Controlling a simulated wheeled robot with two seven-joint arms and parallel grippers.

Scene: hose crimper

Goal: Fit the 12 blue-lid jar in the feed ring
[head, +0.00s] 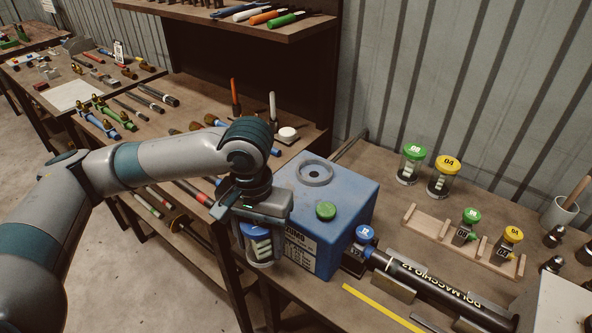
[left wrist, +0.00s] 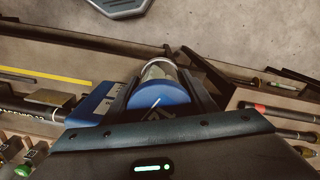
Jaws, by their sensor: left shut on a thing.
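My left gripper (head: 258,218) is shut on the blue-lid jar (head: 261,250), a clear jar with pale contents. It holds the jar roughly upright beside the left front of the blue crimper box, lower than the box's top. In the left wrist view, the blue lid (left wrist: 158,104) with a white mark sits between the two fingers; its number cannot be read. The feed ring (head: 314,173) is a grey ring on top of the blue box (head: 342,203), behind and to the right of the jar, and looks empty. My right gripper is not in view.
A black hose (head: 430,283) lies right of the box, near a small blue-capped piece (head: 365,233). Green-lid (head: 412,164) and yellow-lid (head: 444,177) jars stand behind a wooden rack (head: 455,243). Shelves flank my arm.

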